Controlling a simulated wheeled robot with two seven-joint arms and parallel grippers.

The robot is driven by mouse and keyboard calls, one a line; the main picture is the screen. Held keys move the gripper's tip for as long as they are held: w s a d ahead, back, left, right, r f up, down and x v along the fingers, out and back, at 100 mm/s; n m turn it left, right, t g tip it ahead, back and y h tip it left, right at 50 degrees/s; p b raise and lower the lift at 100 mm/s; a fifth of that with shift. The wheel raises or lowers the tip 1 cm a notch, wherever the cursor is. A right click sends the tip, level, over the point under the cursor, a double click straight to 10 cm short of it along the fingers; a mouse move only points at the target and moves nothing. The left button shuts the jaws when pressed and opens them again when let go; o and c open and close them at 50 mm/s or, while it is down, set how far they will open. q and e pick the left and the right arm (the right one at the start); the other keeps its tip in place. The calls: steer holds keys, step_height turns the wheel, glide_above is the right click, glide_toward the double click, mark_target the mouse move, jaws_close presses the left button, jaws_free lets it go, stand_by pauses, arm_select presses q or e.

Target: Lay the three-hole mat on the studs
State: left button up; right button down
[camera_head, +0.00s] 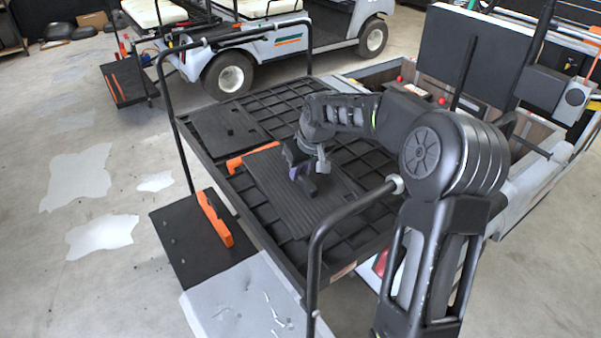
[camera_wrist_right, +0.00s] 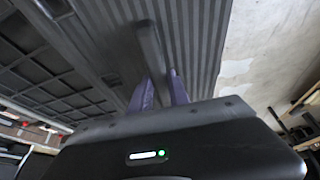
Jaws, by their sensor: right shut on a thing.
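A dark ribbed mat (camera_head: 275,185) lies on or just above the black grid deck (camera_head: 375,245) of the cart; I cannot tell whether it touches. My right gripper (camera_head: 308,186) is over the mat's middle, with its fingers shut on a dark raised bar like a handle. In the right wrist view, the purple fingers (camera_wrist_right: 160,92) close around this bar (camera_wrist_right: 150,50), and the ribbed mat (camera_wrist_right: 195,30) is behind it. I cannot make out holes in the mat. No studs show clearly on the deck. My left gripper is not in view.
A second dark mat (camera_head: 215,130) with a small knob lies at the deck's far left. An orange bar (camera_head: 252,156) is beside the held mat. Black rails (camera_head: 312,265) rise at the deck's corners. Red-topped knobs (camera_head: 441,100) stand to the right, behind my arm. Another cart (camera_head: 235,75) is behind.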

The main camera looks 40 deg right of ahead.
stand_by(0.3)
steer(key=s+a+r+p, duration=0.1)
steer(key=a+r+p, duration=0.1)
steer(key=a, duration=0.9)
steer(key=s+a+r+n+p, duration=0.1)
steer(key=s+a+r+p, duration=0.1)
steer(key=a, duration=1)
steer(key=shift+r+y, duration=0.3)
steer(key=shift+r, duration=0.3)
steer(key=shift+a, duration=0.1)
steer(key=shift+r, duration=0.15)
